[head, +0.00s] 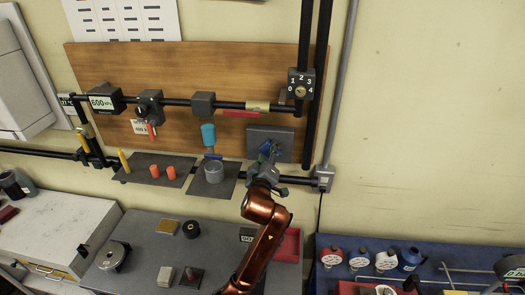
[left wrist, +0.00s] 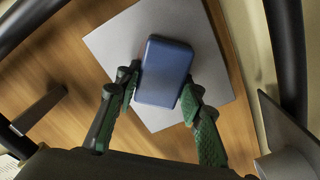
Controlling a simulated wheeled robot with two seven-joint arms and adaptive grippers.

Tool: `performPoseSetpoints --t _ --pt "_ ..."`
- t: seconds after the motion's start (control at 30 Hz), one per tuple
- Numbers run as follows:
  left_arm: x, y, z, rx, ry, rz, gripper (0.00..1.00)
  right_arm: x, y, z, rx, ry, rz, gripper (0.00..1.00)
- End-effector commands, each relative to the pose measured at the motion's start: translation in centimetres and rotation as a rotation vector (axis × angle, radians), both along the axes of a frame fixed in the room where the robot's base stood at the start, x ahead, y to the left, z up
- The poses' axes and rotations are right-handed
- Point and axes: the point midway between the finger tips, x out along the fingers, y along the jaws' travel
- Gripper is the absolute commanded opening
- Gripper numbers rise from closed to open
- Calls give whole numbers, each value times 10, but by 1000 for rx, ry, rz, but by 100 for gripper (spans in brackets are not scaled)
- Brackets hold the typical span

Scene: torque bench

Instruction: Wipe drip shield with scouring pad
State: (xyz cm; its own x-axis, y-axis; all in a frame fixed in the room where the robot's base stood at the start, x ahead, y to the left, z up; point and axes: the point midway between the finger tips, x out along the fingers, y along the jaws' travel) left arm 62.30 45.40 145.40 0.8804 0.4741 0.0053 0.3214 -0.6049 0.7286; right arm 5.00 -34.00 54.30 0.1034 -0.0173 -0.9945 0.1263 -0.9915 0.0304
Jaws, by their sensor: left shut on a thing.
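The scouring pad (left wrist: 166,72) is a blue rounded block in the left wrist view. My left gripper (left wrist: 160,90) is shut on it, with one green-padded finger on each side. The pad is in front of a flat grey square plate (left wrist: 118,48), which looks like the drip shield. I cannot tell whether the pad touches it. In the head view the plate (head: 286,137) is mounted low on the right of the wooden board. My left gripper (head: 267,155) covers part of it there, and the pad is mostly hidden. My right gripper is not in view.
A dark pipe (head: 175,102) with a gauge and valves runs above the plate. A red tray (head: 289,245) is below. A blue bench (head: 450,262) with several items is lower right.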

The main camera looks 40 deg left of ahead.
Motion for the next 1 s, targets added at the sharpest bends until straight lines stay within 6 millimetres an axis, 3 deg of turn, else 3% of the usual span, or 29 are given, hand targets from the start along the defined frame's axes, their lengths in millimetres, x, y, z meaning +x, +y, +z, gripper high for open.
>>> performPoseSetpoints --t 0.77,1.0 --pt "22 -40 -1 -2 0 -1 16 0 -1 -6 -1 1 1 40" --pt "24 -39 0 0 0 0 16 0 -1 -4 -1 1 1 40"
